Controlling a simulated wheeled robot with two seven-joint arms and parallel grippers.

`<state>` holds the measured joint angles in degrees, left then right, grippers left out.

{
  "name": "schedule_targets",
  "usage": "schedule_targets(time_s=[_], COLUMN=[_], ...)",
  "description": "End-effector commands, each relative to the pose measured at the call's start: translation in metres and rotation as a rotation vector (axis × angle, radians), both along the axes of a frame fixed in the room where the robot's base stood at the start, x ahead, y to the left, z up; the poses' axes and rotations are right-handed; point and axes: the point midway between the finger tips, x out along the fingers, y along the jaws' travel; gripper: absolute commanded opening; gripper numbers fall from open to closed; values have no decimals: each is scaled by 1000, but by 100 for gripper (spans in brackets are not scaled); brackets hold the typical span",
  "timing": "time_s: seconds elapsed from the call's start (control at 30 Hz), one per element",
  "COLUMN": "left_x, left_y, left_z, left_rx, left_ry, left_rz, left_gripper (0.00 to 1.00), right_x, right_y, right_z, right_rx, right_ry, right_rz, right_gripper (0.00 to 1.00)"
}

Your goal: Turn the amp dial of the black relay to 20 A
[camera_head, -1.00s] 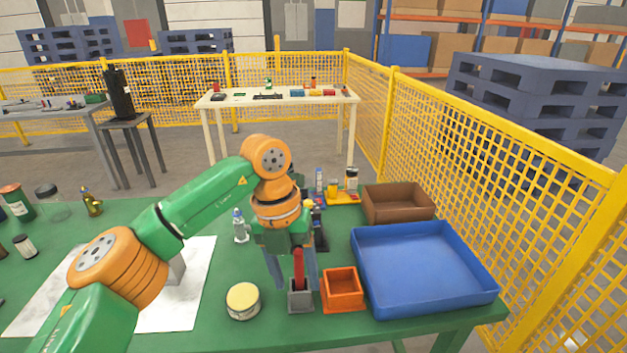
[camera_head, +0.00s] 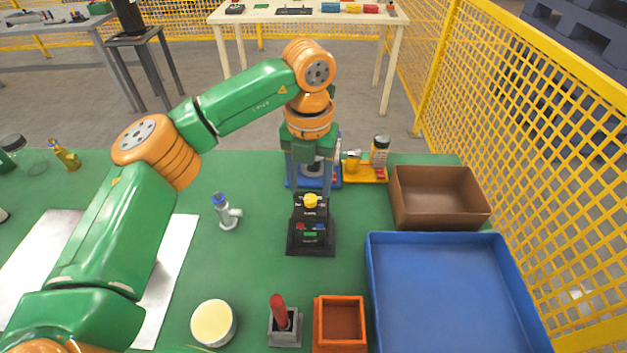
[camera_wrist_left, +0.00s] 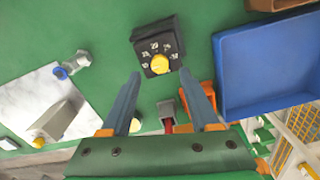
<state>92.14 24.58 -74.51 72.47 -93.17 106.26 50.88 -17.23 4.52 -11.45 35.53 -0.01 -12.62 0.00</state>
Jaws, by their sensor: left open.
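The black relay (camera_head: 311,236) stands on the green table, with a yellow dial (camera_head: 311,201) on its upper part. In the left wrist view the relay (camera_wrist_left: 146,35) shows white numbers around its yellow dial (camera_wrist_left: 160,64); I cannot read surely where the dial points. My left gripper (camera_head: 311,188) is open, its two fingers pointing down on either side of the dial's line in the head view. In the left wrist view the dial appears just beyond and between the open fingertips (camera_wrist_left: 160,74), with nothing held. I cannot tell whether the fingers touch the dial. My right gripper is not shown.
A grey holder (camera_head: 285,335) with a red handle, an orange bin (camera_head: 340,301) and a round cream-lidded tin (camera_head: 213,323) stand nearer. A blue tray (camera_head: 375,285) and brown box (camera_head: 440,222) are right. A small valve fitting (camera_head: 226,212) stands left of the relay.

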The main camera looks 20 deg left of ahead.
Motion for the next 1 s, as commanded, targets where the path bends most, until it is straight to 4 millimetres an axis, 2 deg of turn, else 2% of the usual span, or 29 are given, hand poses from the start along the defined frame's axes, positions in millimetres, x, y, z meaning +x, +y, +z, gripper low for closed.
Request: schedule_targets(time_s=[0.1,0.2,0.43,0.47,0.6,0.67,0.7,1.0], left_x=[0,0,0,0,0,0,0,0], left_y=[0,0,0,0,0,0,0,0], left_z=[-19,-30,-33,-33,-33,-33,-33,-33], left_rx=[0,0,-1,-1,-1,-1,-1,-1], left_ry=[3,2,-1,-1,-1,0,-1,-1], left_rz=[1,-1,0,0,0,0,0,-21], left_gripper=[62,62,62,59,21,5,0,0], right_x=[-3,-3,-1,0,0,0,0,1], right_y=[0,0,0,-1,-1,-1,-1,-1], right_z=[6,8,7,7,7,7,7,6], right_rx=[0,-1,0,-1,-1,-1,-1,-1], right_ry=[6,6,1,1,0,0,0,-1], right_rz=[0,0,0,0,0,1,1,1], right_gripper=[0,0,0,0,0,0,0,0])
